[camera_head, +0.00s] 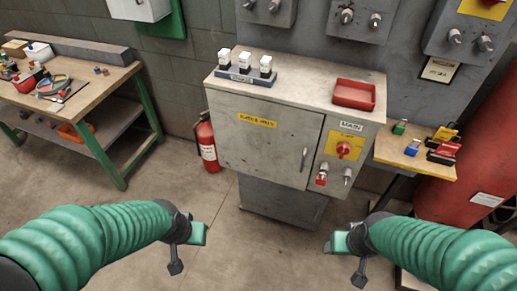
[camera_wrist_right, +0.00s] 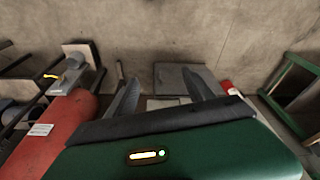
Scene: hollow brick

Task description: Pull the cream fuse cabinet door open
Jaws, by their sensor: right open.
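The cream fuse cabinet (camera_head: 300,86) stands in the middle of the head view. Its door (camera_head: 262,138) is shut flush with the front and bears a yellow label. A slim upright metal handle (camera_head: 304,159) is near the door's right edge. My left gripper (camera_head: 186,245) is in front of the cabinet, low and left, apart from it; its jaws are not clear. My right gripper (camera_head: 348,252) is low and right, also apart from the handle. In the right wrist view its two fingers (camera_wrist_right: 164,98) are spread with nothing held between them.
Right of the door is a MAIN panel with a red rotary switch (camera_head: 343,149). A red tray (camera_head: 354,95) and a fuse strip (camera_head: 246,76) are on top. A fire extinguisher (camera_head: 208,142), workbench (camera_head: 110,85), side shelf (camera_head: 415,157) and red tank (camera_head: 490,150) flank it.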

